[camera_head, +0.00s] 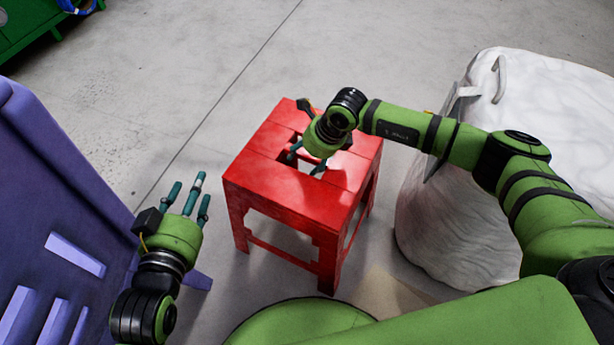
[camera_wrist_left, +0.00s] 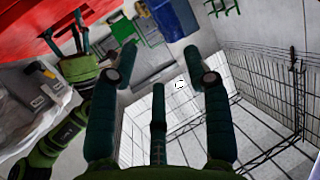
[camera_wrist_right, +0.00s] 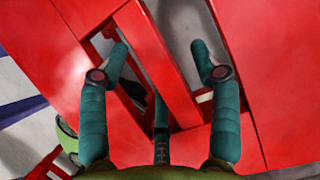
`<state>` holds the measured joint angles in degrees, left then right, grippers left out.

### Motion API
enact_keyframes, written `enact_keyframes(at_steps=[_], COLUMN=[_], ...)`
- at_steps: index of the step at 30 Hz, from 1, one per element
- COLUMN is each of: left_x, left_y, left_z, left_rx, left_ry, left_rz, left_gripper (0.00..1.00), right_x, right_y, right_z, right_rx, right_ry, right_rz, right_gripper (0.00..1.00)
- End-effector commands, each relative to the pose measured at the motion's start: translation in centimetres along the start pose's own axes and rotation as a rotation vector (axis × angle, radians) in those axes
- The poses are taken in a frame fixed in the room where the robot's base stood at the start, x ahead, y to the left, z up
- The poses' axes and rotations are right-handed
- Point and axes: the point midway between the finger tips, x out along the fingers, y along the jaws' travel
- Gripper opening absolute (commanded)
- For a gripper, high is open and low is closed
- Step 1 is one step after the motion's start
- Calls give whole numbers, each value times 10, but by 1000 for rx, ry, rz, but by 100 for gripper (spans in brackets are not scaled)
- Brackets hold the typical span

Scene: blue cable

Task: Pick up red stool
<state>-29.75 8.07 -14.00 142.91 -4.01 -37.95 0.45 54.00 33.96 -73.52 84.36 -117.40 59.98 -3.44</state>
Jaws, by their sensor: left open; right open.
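The red stool (camera_head: 270,200) stands upright on the grey floor in the middle of the head view, with slots in its seat. My right gripper (camera_head: 310,160) is above the seat, pointing down, with its fingers spread. In the right wrist view the open fingers (camera_wrist_right: 160,75) straddle a bar of the stool seat (camera_wrist_right: 155,55) between two slots; I cannot tell whether they touch it. My left gripper (camera_head: 188,195) is open and empty, left of the stool and apart from it. In the left wrist view its fingers (camera_wrist_left: 160,70) are spread and hold nothing.
A purple plastic crate (camera_head: 55,190) stands close on the left beside my left arm. A large white bulk bag (camera_head: 440,220) stands to the right, under my right arm. A green cabinet (camera_head: 25,25) is at the far left. The floor behind the stool is clear.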

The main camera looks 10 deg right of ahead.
Motion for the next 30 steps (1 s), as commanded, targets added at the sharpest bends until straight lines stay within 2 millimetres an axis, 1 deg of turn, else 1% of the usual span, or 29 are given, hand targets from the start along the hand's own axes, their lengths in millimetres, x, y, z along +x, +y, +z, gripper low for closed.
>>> enact_keyframes(at_steps=[1,3,7,30], left_x=[1,1,0,1], left_y=[2,3,4,4], left_z=[-6,-14,-20,-17], left_rx=[2,4,5,6], left_ry=[37,74,105,104], left_rz=[3,6,9,9], left_gripper=[49,49,49,49], right_x=[5,8,10,14], right_y=[0,0,0,0], right_z=[0,0,0,-2], right_rx=[0,0,-1,0], right_ry=[0,-1,-1,-1], right_rz=[1,0,0,0], right_gripper=[63,63,63,63])
